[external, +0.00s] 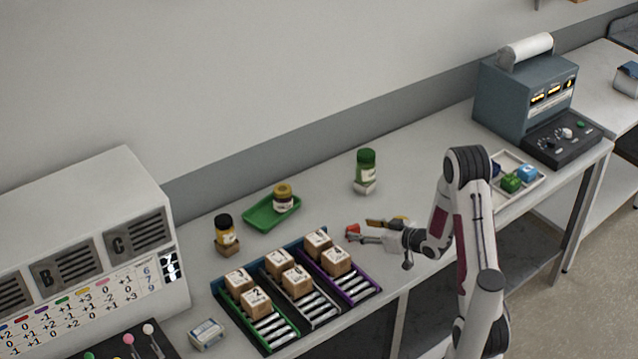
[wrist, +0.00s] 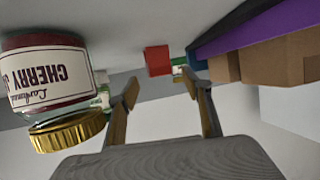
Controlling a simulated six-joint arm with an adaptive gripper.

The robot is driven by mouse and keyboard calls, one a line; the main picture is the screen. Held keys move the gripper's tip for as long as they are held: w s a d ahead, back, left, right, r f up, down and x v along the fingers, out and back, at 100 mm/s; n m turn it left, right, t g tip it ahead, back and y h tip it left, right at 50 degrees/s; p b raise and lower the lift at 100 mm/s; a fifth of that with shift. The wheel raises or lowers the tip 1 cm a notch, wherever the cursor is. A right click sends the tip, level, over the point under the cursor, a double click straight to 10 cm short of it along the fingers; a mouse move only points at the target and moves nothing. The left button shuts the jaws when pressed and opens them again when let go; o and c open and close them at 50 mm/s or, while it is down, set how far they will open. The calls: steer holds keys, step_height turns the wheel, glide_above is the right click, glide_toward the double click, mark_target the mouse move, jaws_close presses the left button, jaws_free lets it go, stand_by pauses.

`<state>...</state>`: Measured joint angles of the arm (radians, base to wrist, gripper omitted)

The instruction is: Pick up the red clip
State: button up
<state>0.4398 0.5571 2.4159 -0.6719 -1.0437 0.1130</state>
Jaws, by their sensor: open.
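The red clip (external: 352,230) is a small red block at the tips of my gripper in the external view, just right of the labelled boxes. In the wrist view the red clip (wrist: 158,60) lies ahead of the fingertips, in line with the gap between them. My gripper (external: 364,230) is low over the table and points left. In the wrist view my gripper (wrist: 162,88) has its two fingers spread, with nothing held between them. Whether a finger touches the clip cannot be told.
A cherry jar (wrist: 48,85) with a gold lid is close on the left in the wrist view. Cardboard boxes (external: 337,261) sit in a purple-edged rack (external: 374,291) beside the clip. A green-lidded jar (external: 366,168) stands behind. A green tray (external: 258,215) is farther left.

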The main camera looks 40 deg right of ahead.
mark_target(355, 228)
steer(key=shift+x, duration=2.5)
steer(key=c, duration=1)
